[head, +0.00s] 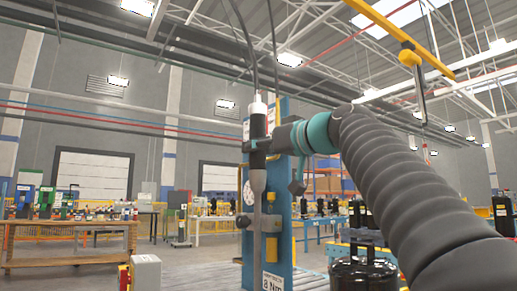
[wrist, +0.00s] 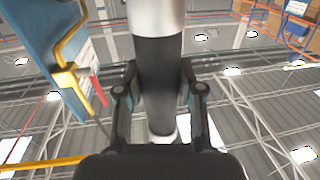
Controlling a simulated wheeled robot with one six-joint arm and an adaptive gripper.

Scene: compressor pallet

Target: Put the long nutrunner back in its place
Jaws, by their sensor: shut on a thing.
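The long nutrunner (head: 258,128) hangs upright in the head view, with a dark body, a silver top with a cable, and a thin grey shaft below. My gripper (head: 262,146) is shut around its dark body. In the wrist view the two fingers (wrist: 160,90) lie on either side of the nutrunner (wrist: 158,65). A blue post (head: 284,185) with an "8 Nm" label stands behind the tool. Yellow and grey holder parts (head: 271,222) show on the post beside the shaft. The wrist view shows the blue panel (wrist: 40,45) with a yellow bracket (wrist: 68,75). I cannot tell whether the shaft touches the holder.
A grey box with a red and yellow switch (head: 145,272) stands at lower left. A black compressor (head: 362,274) stands at lower right, near the post. A wooden workbench (head: 70,240) is far left. A yellow overhead beam (head: 400,38) crosses the upper right.

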